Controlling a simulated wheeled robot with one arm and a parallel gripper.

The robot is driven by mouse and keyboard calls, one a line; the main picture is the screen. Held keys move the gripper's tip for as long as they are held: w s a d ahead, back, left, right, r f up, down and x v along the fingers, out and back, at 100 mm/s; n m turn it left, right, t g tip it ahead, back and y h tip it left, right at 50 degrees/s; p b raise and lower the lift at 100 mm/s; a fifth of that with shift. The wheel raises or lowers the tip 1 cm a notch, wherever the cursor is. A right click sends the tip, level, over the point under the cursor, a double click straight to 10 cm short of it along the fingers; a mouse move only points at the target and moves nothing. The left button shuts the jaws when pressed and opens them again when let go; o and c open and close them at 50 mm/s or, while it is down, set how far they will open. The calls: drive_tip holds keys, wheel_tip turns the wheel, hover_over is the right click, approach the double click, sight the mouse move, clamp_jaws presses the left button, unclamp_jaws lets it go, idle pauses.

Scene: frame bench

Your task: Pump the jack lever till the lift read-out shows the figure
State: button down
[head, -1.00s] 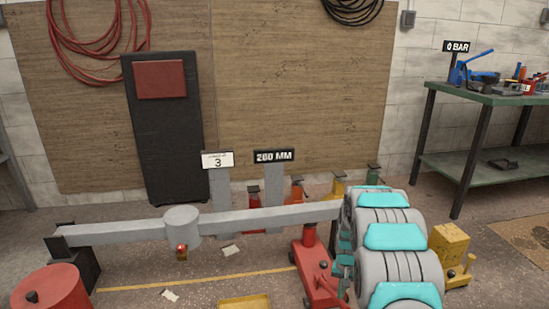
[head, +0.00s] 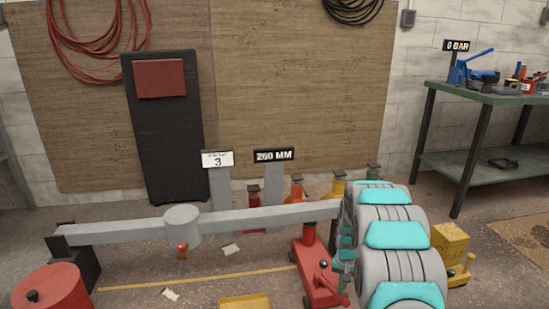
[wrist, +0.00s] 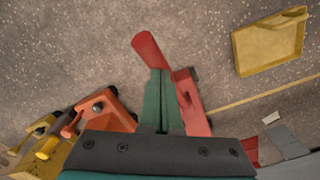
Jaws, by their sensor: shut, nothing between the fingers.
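The red jack (head: 316,281) stands on the floor under the right end of the long grey beam (head: 265,217). Its body also shows in the wrist view (wrist: 192,103). The red lever (wrist: 148,47) shows in the wrist view just beyond my green fingertips. My gripper (wrist: 161,73) is shut and empty beside the lever; I cannot tell whether it touches it. In the head view my arm hides much of that area. The black read-out (head: 274,155) shows 260 MM. A white card (head: 218,159) left of it shows a 3 under small unreadable print.
An orange jack (wrist: 98,112) and a yellow one (wrist: 38,140) stand close by in the wrist view. A yellow tray (wrist: 270,42) lies on the floor. A green workbench (head: 490,94) with a 0 BAR sign (head: 456,46) stands at the right.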

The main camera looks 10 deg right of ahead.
drive_tip(key=shift+f+b, duration=0.9)
drive_tip(key=shift+f, duration=3.45)
drive_tip(key=shift+s+r+p, duration=0.1)
drive_tip(key=shift+r+p, duration=0.55)
drive_tip(key=shift+r, duration=3.65)
drive_tip(key=shift+f, duration=0.1)
drive_tip(key=shift+f+b, duration=0.9)
drive_tip(key=shift+f, duration=3.4)
drive_tip(key=shift+s+r+p, duration=0.1)
drive_tip(key=shift+r+p, duration=0.65)
drive_tip(key=shift+r, duration=3.65)
